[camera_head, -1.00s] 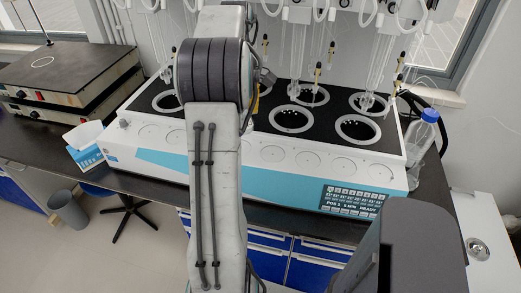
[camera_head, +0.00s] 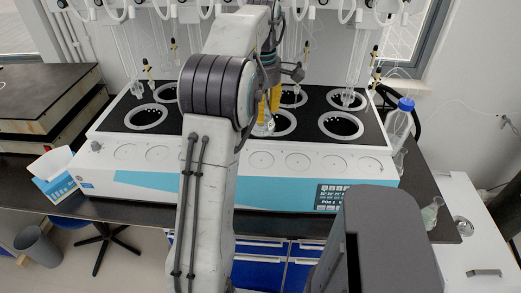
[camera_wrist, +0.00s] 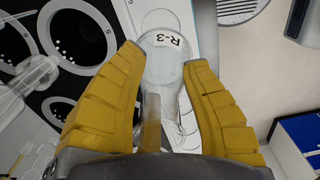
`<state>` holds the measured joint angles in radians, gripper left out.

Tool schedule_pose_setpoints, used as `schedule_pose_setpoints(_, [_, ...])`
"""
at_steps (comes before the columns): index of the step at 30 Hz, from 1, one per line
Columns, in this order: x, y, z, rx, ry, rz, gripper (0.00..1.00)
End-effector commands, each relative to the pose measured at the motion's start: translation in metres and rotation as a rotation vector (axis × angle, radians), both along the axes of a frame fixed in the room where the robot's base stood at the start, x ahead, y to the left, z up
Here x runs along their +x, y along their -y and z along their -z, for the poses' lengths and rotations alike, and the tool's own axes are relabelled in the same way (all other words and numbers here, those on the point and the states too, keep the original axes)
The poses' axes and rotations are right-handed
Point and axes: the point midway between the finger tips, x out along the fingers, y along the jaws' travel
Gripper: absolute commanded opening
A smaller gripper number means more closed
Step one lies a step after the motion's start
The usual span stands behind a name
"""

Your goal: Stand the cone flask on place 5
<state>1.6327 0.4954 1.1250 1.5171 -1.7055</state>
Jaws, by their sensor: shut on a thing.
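My gripper (camera_wrist: 168,75) is shut on a clear glass flask (camera_wrist: 163,68) with a label reading R-3. The flask looks conical, with its wide base away from the gripper. In the head view my gripper (camera_head: 268,108) is over the distiller's front part, partly hidden by my arm, and the flask (camera_head: 262,129) shows faintly below the yellow fingers. The distiller (camera_head: 150,177) has a row of round marked places on its white front ledge, such as this one (camera_head: 298,162). Their numbers are too small to read, so I cannot tell which is place 5.
Glass tubes hang above dark wells (camera_head: 341,125) behind the ledge. A blue-capped bottle (camera_head: 398,122) stands at the right end. Another glass vessel (camera_head: 430,213) stands on the bench's right corner. A tissue box (camera_head: 54,180) and hot plates (camera_head: 45,105) are left.

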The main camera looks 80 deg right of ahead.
Motion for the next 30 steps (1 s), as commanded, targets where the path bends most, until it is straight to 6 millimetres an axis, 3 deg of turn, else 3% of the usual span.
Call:
schedule_pose_setpoints(3, [0.000, -0.001, 0.027, 0.003, 0.000, 0.000, 0.06])
schedule_pose_setpoints(9, [0.001, 0.000, 0.057, 0.000, 0.000, 0.000, 0.06])
schedule_pose_setpoints(20, [0.001, 0.000, 0.077, -0.001, 0.000, 0.000, 0.06])
schedule_pose_setpoints(30, [0.001, 0.000, 0.114, 0.000, 0.000, 0.000, 0.06])
